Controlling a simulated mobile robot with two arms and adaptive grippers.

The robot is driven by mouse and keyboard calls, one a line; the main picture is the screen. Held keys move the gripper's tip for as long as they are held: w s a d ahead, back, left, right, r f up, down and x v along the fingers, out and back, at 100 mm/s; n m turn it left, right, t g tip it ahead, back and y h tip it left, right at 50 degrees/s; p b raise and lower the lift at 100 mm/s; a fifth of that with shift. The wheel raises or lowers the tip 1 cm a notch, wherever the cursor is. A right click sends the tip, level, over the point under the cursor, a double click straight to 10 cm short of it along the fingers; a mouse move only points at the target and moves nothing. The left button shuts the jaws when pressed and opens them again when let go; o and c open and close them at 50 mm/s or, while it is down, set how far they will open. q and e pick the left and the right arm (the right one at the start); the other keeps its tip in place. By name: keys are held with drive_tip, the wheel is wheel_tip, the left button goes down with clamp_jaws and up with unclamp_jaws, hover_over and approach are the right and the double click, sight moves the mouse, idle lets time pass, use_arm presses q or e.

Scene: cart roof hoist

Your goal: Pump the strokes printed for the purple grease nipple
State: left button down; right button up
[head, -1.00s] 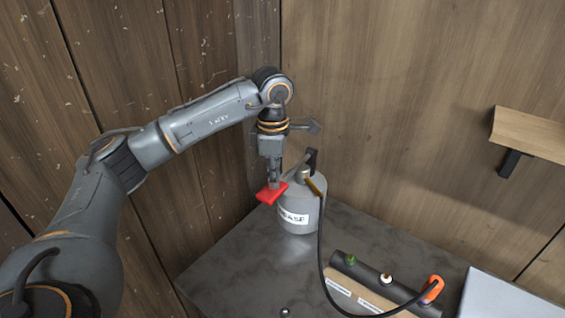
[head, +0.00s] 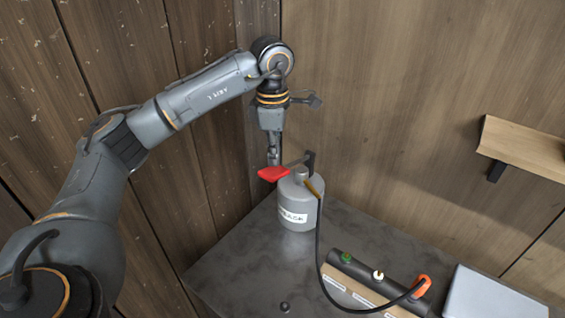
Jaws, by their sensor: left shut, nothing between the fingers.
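The grease pump is a grey canister (head: 300,207) with a white label on its front. Its red-ended lever (head: 273,174) sticks out to the left, near the level of the canister's top. My left gripper (head: 273,159) points down, shut and empty, at the red end; I cannot tell whether it touches. A black hose (head: 319,255) runs from the pump to an orange coupler (head: 423,284) on a dark bar (head: 362,274). A green nipple (head: 346,257) and a white nipple (head: 378,275) stand on the bar. No purple nipple shows. My right gripper is out of view.
Pale printed strips (head: 360,294) lie along the bar, too small to read. A grey box (head: 487,292) is at the right. A wooden shelf (head: 525,147) sticks out of the wall. The dark tabletop (head: 235,262) is clear left of the canister.

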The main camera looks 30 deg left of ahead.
use_arm(q)
drive_tip(key=shift+f, duration=0.1)
wheel_tip(320, 180, down, 8)
drive_tip(key=b, duration=0.6)
drive_tip(key=shift+f, duration=0.25)
drive_tip(key=shift+r, duration=0.1)
wheel_tip(320, 180, up, 8)
drive_tip(key=p, duration=0.6)
drive_tip(key=shift+r, duration=0.25)
wheel_tip(320, 180, up, 6)
drive_tip(key=p, duration=0.4)
drive_tip(key=shift+p, duration=0.35)
